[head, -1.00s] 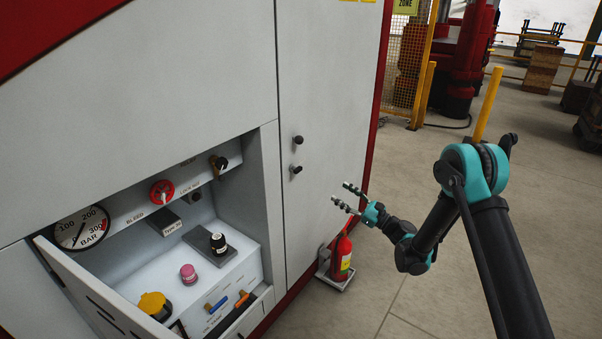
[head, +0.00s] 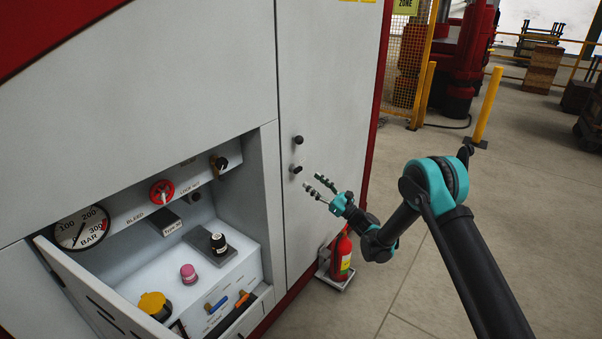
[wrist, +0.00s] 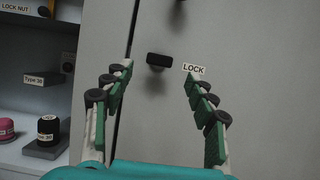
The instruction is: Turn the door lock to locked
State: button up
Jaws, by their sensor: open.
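The door lock is a small black knob (head: 296,169) on the grey cabinet door (head: 325,90), below another black knob (head: 298,140). In the wrist view the lock knob (wrist: 160,59) is a black bar lying roughly horizontal, with a white LOCK label (wrist: 194,69) to its right. My gripper (head: 314,184) is open and empty, a little to the right of and below the lock knob in the head view. In the wrist view its fingers (wrist: 158,80) spread on both sides, with the knob ahead between and just beyond the tips. They appear apart from it.
An open recess left of the door holds a pressure gauge (head: 80,228), a red knob (head: 162,192), a pink cap (head: 188,273) and a black-topped part (head: 218,243). A fire extinguisher (head: 341,257) stands on the floor below my arm.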

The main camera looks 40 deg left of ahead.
aim_at(300, 170)
jog(key=x, duration=0.7)
jog(key=shift+a, duration=0.1)
jog(key=shift+c, duration=0.3)
jog(key=c, duration=1.1)
